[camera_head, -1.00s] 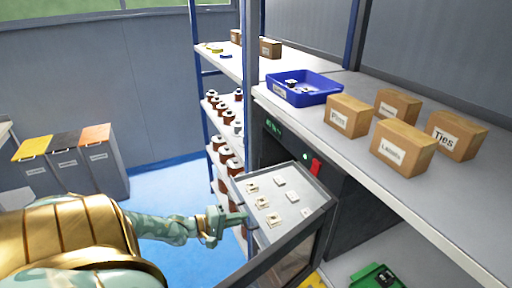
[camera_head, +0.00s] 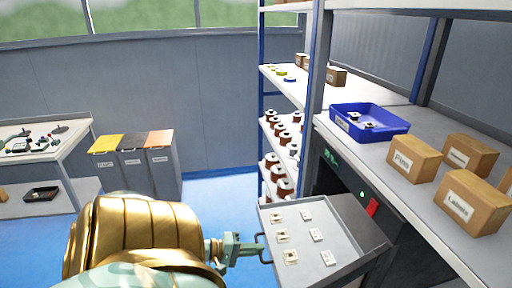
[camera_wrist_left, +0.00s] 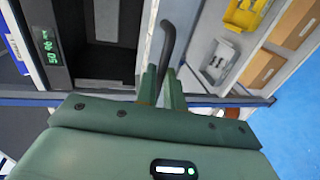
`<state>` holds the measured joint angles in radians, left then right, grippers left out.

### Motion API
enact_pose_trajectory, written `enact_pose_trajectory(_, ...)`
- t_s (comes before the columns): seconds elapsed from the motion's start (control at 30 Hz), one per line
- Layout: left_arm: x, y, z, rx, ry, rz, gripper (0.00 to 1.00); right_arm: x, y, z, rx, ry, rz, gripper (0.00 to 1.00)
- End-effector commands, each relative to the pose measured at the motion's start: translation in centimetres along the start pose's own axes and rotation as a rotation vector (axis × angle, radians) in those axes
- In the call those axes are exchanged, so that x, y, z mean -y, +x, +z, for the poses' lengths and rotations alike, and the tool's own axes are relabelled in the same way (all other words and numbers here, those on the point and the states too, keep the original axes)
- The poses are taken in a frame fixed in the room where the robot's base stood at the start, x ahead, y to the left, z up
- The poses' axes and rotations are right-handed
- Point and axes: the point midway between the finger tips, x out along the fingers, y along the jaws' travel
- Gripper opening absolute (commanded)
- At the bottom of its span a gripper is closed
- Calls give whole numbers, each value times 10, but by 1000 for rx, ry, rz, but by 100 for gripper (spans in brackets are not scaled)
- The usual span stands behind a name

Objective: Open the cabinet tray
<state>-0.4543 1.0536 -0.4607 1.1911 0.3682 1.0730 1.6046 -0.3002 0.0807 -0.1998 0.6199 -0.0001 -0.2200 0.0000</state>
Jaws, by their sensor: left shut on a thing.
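The cabinet tray (camera_head: 349,222) is a grey drawer holding several small white parts. It stands pulled out of the dark cabinet (camera_head: 345,180) below the bench, with bare tray floor showing behind the parts. My left gripper (camera_head: 256,247) is at the tray's outer end, shut on its dark handle (camera_head: 264,239). In the left wrist view, the fingers (camera_wrist_left: 161,88) close around the lower part of the curved black handle (camera_wrist_left: 168,45). The exact contact is partly hidden. My right gripper is in neither view.
The bench above the cabinet holds a blue bin (camera_head: 369,121) and several cardboard boxes (camera_head: 413,158). A shelf rack with copper spools (camera_head: 279,165) stands behind the tray. Lidded bins (camera_head: 135,165) and a work table (camera_head: 40,150) are at left. Blue floor (camera_head: 220,190) between is clear.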

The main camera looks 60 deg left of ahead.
Motion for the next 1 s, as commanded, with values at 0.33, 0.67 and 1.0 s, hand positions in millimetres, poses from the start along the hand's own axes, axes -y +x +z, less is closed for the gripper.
enact_pose_trajectory(0.33, 0, 0, 0, 0, 0, -1, 30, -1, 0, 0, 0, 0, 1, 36)
enact_pose_trajectory(0.67, 0, -32, 0, 1, 1, -6, 30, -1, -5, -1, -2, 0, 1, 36)
enact_pose_trajectory(1.0, 1, -123, 0, 0, 0, -7, 30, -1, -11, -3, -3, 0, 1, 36)
